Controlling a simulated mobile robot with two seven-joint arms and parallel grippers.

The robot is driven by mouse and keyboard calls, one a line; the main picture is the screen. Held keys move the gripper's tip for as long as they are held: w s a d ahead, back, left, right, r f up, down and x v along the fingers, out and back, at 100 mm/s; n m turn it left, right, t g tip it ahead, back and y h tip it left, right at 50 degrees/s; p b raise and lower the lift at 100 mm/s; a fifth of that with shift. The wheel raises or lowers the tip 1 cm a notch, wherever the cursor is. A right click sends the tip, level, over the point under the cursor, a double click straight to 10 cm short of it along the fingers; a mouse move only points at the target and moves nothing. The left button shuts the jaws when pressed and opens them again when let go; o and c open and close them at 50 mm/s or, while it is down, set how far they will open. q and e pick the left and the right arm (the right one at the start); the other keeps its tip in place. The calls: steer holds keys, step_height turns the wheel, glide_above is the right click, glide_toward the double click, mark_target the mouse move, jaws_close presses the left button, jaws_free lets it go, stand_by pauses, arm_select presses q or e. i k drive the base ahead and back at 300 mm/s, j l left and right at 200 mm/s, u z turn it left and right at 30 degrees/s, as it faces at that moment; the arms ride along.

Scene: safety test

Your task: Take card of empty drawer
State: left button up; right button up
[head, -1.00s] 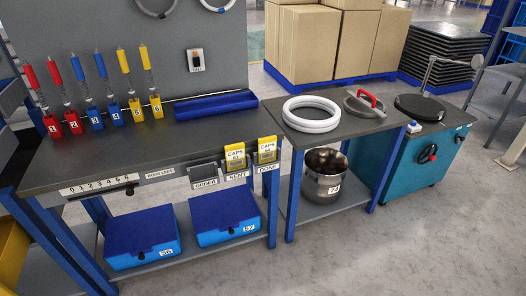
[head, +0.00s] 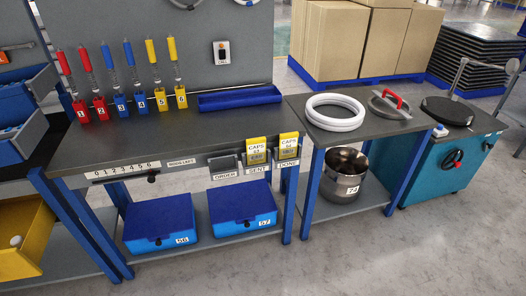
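Two yellow cards marked CAPS, a left one (head: 256,151) and a right one (head: 288,147), stand in holders on the front edge of the grey workbench (head: 210,137). Labels ORDER (head: 225,175), SENT (head: 255,169) and DONE (head: 288,162) sit below the row of holders. The ORDER holder shows no card. Neither gripper is in view.
Several red, blue and yellow numbered tools (head: 128,80) and a blue tray (head: 240,97) stand at the bench's back. A white ring (head: 335,124) lies on the side table above a metal pot (head: 343,187). A teal machine (head: 462,167) stands right. The front floor is clear.

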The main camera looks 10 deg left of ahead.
mark_target(255, 147)
steer(key=j+z, duration=0.1)
steer(key=z, duration=0.3)
steer(key=i+j+z, duration=0.1)
steer(key=z, duration=0.35)
steer(key=j+z, duration=0.2)
steer(key=z, duration=0.2)
steer(key=j+z, duration=0.3)
steer(key=k+j+z, duration=0.1)
steer(key=j+z, duration=0.15)
steer(key=k+j+z, duration=0.15)
steer(key=j, duration=0.3)
steer(key=k+j+z, duration=0.1)
steer(key=j, duration=0.3)
